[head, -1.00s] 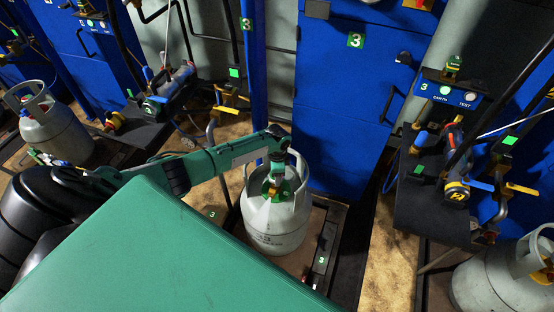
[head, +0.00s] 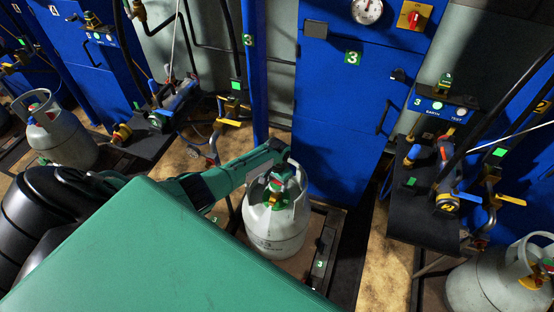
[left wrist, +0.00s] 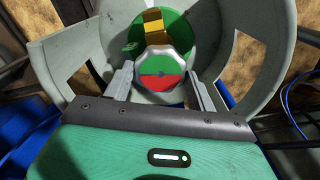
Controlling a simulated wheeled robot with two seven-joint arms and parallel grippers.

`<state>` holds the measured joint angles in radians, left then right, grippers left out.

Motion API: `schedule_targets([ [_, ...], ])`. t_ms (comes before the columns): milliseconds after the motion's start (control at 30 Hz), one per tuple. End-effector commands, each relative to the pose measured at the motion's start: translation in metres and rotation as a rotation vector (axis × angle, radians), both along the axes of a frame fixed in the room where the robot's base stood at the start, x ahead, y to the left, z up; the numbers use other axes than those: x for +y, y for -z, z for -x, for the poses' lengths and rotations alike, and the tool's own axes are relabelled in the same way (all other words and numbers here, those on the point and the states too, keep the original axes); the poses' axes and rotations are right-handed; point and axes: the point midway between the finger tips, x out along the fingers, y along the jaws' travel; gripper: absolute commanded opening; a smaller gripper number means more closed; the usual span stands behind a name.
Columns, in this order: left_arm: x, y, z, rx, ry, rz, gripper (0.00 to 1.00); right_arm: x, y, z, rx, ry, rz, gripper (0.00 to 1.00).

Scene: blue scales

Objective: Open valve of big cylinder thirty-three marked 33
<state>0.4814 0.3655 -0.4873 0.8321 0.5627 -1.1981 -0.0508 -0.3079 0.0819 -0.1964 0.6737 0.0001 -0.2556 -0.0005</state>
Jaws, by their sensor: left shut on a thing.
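The big grey cylinder (head: 276,228) stands upright on a dark scale platform in the middle of the head view. Its printed number is too small to read surely. Its collar (left wrist: 248,50) surrounds the valve in the left wrist view. The valve knob (left wrist: 159,72), grey with a green and red face, sits on a green round top with a brass outlet (left wrist: 153,25). My left gripper (left wrist: 160,82) is inside the collar with its two fingers on either side of the knob, shut on it. My right gripper is not in view.
A blue cabinet (head: 345,110) marked 3 stands behind the cylinder. A black bench with hoses and tools (head: 425,205) is to the right. Other grey cylinders stand at the left (head: 62,135) and lower right (head: 500,280). A blue post (head: 256,75) rises behind my arm.

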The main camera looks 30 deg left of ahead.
Motion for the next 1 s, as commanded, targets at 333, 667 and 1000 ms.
schedule_targets([
  [333,0.0007,-0.0005,-0.0003,0.0,-0.053,0.0,0.34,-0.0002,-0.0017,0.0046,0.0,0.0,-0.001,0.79],
  [667,0.0007,-0.0005,-0.0005,-0.001,-0.053,-0.001,0.59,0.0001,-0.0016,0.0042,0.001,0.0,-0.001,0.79],
  [1000,0.0005,-0.0003,-0.0004,-0.001,-0.053,0.0,0.79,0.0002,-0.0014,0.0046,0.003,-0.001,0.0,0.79],
])
